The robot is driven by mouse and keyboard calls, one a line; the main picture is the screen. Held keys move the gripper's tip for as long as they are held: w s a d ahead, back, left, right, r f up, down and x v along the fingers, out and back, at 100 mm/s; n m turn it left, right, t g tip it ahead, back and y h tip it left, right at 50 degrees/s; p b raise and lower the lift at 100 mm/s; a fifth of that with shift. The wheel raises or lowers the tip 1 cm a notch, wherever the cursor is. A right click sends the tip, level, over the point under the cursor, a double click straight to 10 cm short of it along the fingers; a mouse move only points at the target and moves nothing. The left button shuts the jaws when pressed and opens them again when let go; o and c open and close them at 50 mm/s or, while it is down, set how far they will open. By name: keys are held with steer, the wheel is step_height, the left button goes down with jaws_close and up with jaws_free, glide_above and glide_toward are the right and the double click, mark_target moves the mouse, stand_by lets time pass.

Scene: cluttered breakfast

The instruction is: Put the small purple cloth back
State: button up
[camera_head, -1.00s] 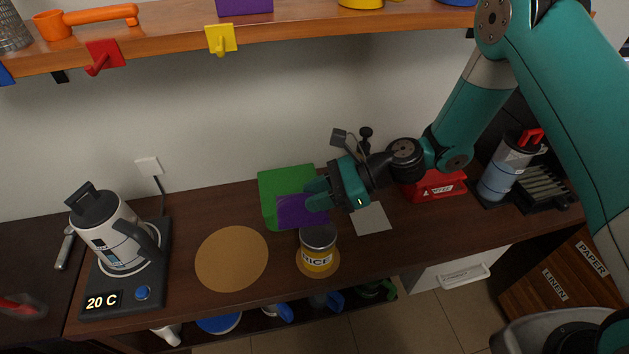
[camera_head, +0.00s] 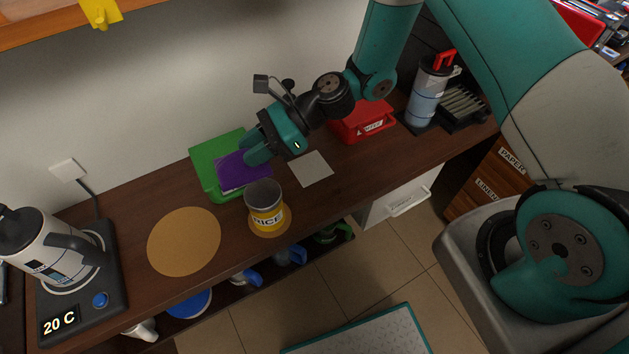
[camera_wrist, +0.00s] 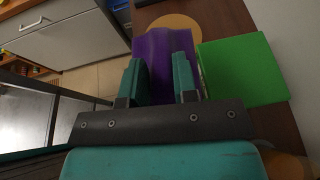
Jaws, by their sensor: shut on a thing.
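I cannot tell whether the cloth touches the tray.
A round tan mat (camera_head: 184,242) lies to the left, and a pale square (camera_head: 311,168) to the right. A red box (camera_head: 362,122) and a kettle on a base (camera_head: 78,285) flank the area.

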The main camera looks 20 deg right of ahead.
steer(key=w+d+m+t+b, duration=0.2)
steer(key=d+m+t+b, duration=0.15)
steer(key=d+b, duration=1.45)
steer(key=shift+t, duration=0.25)
steer(key=d+f, duration=0.1)
steer(key=f, duration=0.5)
steer(key=d+f, duration=0.1)
steer(key=f, duration=0.6)
steer(key=d+f+p, duration=0.1)
steer(key=f, duration=0.5)
steer(key=shift+s+d+f, duration=0.15)
steer(key=shift+d+f, duration=0.15)
steer(key=shift+d, duration=0.05)
steer(key=shift+f, duration=0.1)
steer(key=o, duration=0.9)
